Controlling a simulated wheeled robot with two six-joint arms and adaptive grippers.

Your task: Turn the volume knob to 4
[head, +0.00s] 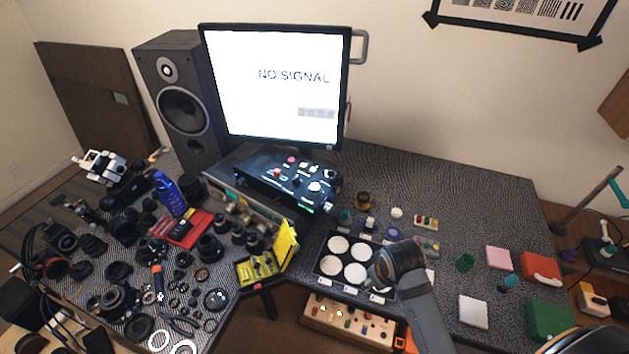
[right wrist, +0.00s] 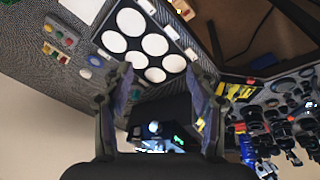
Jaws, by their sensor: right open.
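A black control box (head: 268,186) stands below the monitor. Its top carries several small knobs and buttons, with a pale round knob (head: 315,187) at the right end and a red one (head: 277,172) at the left. Labels and the volume scale are too small to read. In the right wrist view the box (right wrist: 172,108) shows between the fingers, with a pale knob (right wrist: 154,128) and a green-lit readout. My right gripper (right wrist: 162,78) is open and empty, apart from the box. In the head view it (head: 376,272) is over the white-disc tray.
The tray of white discs (head: 322,262) lies at the table's front edge. A monitor (head: 275,85) reading NO SIGNAL and a speaker (head: 178,100) stand behind the box. A yellow case (head: 288,245) stands upright left of the tray; lens parts crowd the left. The back right is clear.

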